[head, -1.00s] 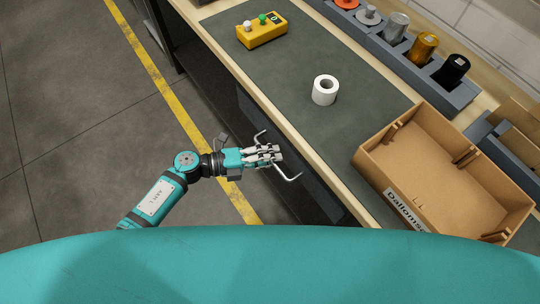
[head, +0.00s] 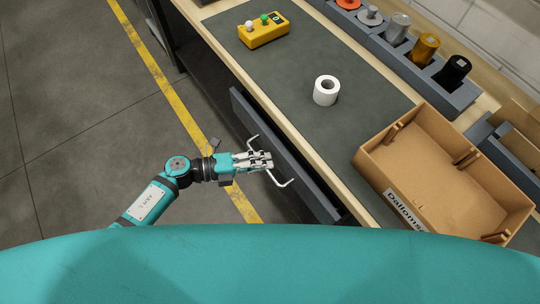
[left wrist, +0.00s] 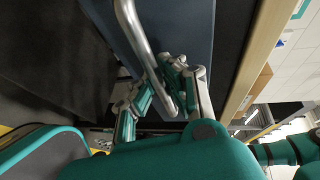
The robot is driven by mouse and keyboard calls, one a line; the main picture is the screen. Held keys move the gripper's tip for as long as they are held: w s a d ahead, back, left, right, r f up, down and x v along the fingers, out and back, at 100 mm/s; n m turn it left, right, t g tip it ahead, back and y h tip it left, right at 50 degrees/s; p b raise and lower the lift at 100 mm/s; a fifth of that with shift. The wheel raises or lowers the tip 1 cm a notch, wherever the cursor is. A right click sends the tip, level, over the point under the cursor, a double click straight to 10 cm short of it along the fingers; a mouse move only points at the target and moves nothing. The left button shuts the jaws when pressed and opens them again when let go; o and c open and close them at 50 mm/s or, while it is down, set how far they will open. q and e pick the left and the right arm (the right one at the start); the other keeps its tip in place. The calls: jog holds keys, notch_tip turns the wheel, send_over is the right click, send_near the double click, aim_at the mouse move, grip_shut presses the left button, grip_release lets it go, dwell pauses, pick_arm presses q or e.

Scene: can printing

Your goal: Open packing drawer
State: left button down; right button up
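The packing drawer (head: 306,178) is a dark grey-blue drawer under the workbench, pulled out a little way, with a narrow gap showing behind its front. Its metal bar handle (head: 288,184) sticks out towards the left. My left gripper (head: 265,160) is at the middle of the handle, with its fingers closed around the bar. In the left wrist view the handle (left wrist: 133,28) runs down between the two fingers, in front of the drawer front (left wrist: 185,35). The exact finger contact is partly hidden. My right gripper is in neither current view.
The workbench mat (head: 290,60) carries a white roll (head: 326,91), a yellow button box (head: 263,28) and a cardboard box (head: 440,190). A grey rack (head: 420,72) holds several cylinders at the back. The floor (head: 80,110) left of the drawer is clear.

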pick_arm(q)
jog(key=s+a, duration=1.3)
jog(key=a, duration=0.5)
jog(key=shift+f, duration=0.2)
jog(key=c, duration=1.4)
grip_release()
jog(key=v, duration=1.2)
jog(key=shift+r, duration=0.1)
